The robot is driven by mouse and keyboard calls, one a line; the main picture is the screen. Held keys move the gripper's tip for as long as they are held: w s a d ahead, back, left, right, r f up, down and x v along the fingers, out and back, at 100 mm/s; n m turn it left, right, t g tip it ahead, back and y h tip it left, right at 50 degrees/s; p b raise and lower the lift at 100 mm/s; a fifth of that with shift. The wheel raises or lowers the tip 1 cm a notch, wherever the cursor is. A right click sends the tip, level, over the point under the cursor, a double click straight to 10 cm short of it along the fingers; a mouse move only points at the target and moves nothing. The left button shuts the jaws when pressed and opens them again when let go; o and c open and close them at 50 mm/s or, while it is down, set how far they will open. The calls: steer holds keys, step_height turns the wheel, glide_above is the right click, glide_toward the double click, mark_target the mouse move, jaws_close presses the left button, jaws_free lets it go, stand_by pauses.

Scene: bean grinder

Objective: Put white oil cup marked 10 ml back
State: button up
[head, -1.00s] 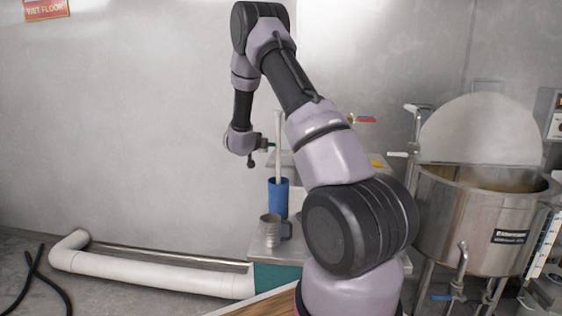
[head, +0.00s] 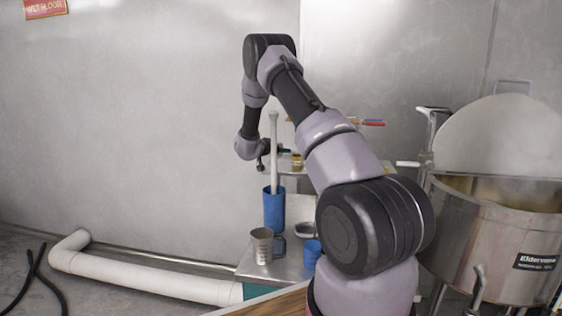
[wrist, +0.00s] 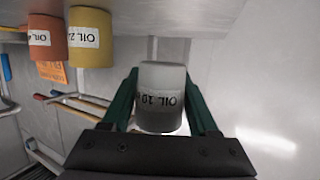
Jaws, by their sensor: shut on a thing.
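The white oil cup (wrist: 160,82) shows in the wrist view, its label reading "OIL 10" and its lower part dark. My gripper (wrist: 160,98) is shut on it, with a green finger on each side. In the head view my gripper (head: 284,150) is small, by the shelf (head: 335,168) behind the blue container, and the white cup cannot be made out there. In the wrist view an orange cup (wrist: 47,40) and a yellow cup (wrist: 90,38), both labelled OIL, are at the upper left by the shelf edge.
A tall blue container (head: 274,211) with a pale rod stands near a metal jug (head: 262,247) on the metal table. A large metal kettle (head: 490,235) is at the right. Several colored-handled tools (wrist: 80,105) hang below the shelf.

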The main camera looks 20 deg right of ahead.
mark_target(281, 165)
steer(key=shift+f, duration=2.1)
steer(key=o, duration=1.3)
steer(key=shift+f, duration=0.1)
